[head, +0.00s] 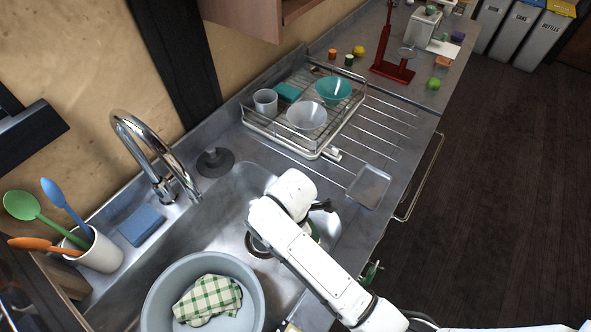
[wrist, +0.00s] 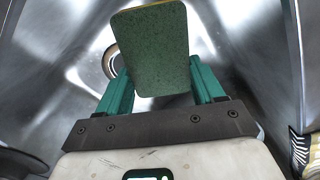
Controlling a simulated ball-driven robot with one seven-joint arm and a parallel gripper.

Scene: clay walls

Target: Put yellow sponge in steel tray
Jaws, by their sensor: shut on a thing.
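The yellow sponge (wrist: 152,50) is between the teal fingers of my gripper (wrist: 160,78) in the wrist view. Its dark green scouring face is towards the camera, with a thin yellow edge showing. My gripper is shut on it, over the sink basin. In the head view my white arm reaches over the sink and hides most of the gripper and the sponge. The steel tray (head: 369,187) is a small, shallow, empty-looking tray on the ribbed drainboard, to the right of the arm's end.
A grey tub (head: 166,293) with a checked cloth stands in the basin. The faucet (head: 150,155), a blue sponge (head: 142,225) and a utensil cup (head: 100,252) are at left. A dish rack (head: 313,152) with bowls stands behind the tray. The drainboard around the tray is mostly clear.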

